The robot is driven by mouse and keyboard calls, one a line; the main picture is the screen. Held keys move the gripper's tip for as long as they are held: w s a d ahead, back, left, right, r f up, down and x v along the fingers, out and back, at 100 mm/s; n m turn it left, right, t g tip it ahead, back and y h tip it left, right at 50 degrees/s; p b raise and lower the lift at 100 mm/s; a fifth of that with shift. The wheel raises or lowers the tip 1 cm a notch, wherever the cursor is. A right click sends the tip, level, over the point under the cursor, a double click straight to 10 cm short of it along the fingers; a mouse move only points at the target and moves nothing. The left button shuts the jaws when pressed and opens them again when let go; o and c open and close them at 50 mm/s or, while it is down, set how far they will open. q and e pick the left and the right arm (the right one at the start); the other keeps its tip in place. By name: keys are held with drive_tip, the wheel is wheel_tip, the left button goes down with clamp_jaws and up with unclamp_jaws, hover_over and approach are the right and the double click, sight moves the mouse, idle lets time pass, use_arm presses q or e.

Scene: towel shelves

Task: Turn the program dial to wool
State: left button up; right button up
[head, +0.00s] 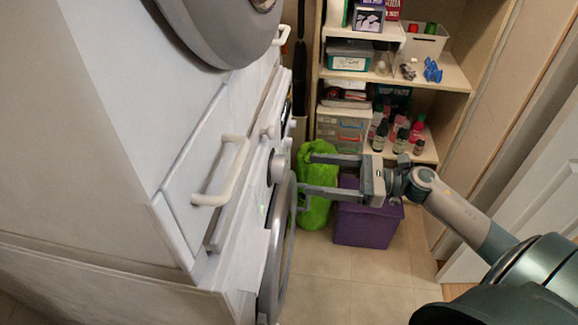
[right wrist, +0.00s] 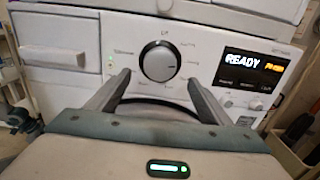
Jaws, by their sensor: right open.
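In the head view the dial (head: 277,166) shows from the side. My right gripper (head: 307,173) is open and empty, its fingers pointing at the panel. In the right wrist view the fingertips (right wrist: 157,80) are spread to the left and right of the dial, seemingly short of it. My left gripper is not in view.
A display (right wrist: 250,68) right of the dial reads READY. The round door (head: 279,250) is below the panel. A white handle (head: 229,172) juts out nearby. A green bag (head: 314,212) and purple bin (head: 366,226) stand below my right gripper, before shelves (head: 450,75).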

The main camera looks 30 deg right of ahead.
sight(285, 170)
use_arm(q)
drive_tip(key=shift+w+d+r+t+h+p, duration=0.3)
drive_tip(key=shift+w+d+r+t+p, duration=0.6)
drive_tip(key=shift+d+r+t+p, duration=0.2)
use_arm(e)
drive_tip(key=x, duration=0.7)
drive_tip(key=shift+w+a, duration=0.2)
drive_tip(key=shift+a, duration=0.1)
drive_tip(key=c, duration=1.1)
